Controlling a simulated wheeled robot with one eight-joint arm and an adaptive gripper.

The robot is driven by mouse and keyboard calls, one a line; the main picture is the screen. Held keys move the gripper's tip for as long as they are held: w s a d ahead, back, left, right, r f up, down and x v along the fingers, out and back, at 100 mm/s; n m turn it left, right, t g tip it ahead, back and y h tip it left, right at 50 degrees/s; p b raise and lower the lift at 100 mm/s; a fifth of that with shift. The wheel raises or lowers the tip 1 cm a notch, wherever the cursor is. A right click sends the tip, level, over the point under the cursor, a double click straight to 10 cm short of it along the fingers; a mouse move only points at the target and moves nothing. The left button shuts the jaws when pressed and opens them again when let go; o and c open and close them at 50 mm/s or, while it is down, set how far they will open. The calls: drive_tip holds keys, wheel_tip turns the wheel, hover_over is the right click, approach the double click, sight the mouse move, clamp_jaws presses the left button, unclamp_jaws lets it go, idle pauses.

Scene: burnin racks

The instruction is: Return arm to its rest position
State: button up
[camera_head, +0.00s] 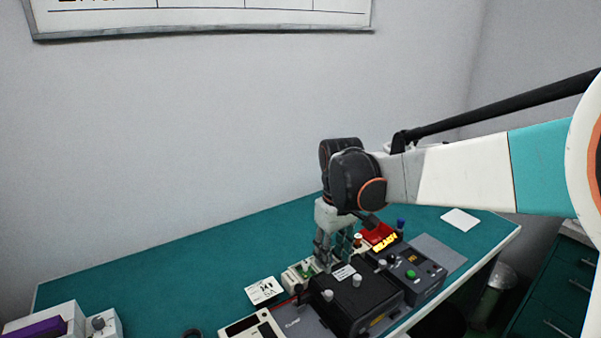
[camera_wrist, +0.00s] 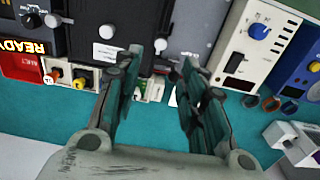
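My gripper (camera_head: 333,248) hangs from my outstretched arm, pointing down over the equipment on the bench in the head view. In the wrist view my gripper (camera_wrist: 158,80) has its two fingers spread apart with a clear gap. Nothing is held between them. Beyond the fingertips lie the edge of a black test unit (camera_wrist: 125,20) and a small white and green connector block (camera_wrist: 152,88). In the head view the black test unit (camera_head: 355,297) sits just below and right of the fingers. Whether a fingertip touches anything is unclear.
The green bench (camera_head: 170,275) has free room on its left. A red box with a lit READY sign (camera_head: 380,238), a grey control box (camera_head: 415,275) and a white meter (camera_head: 255,328) crowd around the gripper. The wall stands behind.

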drive_tip(key=s+d+r+m+t, duration=0.1)
drive_tip(key=s+d+m+t, duration=0.2)
drive_tip(key=s, duration=0.7)
drive_tip(key=s+d+r+m+t+b, duration=0.1)
drive_tip(key=s+d+m+t, duration=0.2)
drive_tip(key=s+d, duration=0.3)
drive_tip(key=shift+s+d+t, duration=0.2)
drive_tip(key=shift+s+t, duration=0.3)
drive_tip(key=shift+s, duration=1.55)
drive_tip(key=shift+r, duration=0.1)
